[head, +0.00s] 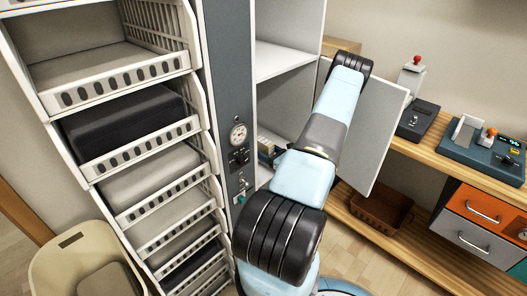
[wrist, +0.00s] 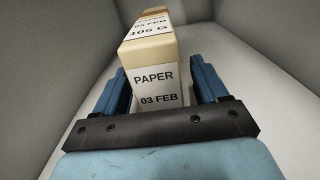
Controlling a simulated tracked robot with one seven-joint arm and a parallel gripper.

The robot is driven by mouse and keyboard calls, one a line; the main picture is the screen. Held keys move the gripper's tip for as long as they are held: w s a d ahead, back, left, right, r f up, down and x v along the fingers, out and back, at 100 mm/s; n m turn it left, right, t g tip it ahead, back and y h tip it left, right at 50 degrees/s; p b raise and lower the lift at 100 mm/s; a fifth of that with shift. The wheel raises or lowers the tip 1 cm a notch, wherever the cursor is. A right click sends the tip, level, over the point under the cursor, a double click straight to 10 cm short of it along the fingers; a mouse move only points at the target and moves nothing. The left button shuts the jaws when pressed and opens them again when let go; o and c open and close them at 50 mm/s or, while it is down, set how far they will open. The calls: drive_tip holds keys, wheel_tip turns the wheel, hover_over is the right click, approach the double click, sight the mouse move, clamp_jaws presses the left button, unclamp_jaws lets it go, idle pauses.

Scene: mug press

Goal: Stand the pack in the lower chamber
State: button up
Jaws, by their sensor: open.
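A cream pack (wrist: 150,62) with white labels reading "PAPER 03 FEB" and "105 G" stands between the two blue fingers of my gripper (wrist: 161,75) in the wrist view. The fingers are open, with a narrow gap visible on either side of the pack. Pale grey walls and floor surround both. In the head view my arm reaches toward the lower chamber (head: 273,131) of the cabinet, below a white shelf (head: 277,62). A small part of what seems to be the pack and gripper shows there; my arm hides the rest.
The cabinet's open door (head: 366,135) stands to the right of my arm. A grey panel (head: 228,80) with a gauge lies left of the chambers. White drawer baskets (head: 130,78) stand farther left. A wooden bench (head: 450,163) with devices is at right, above a brown basket (head: 381,211).

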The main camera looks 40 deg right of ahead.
drive_tip(key=s, duration=0.9)
drive_tip(key=shift+s+d, duration=0.3)
drive_tip(key=shift+d, duration=0.05)
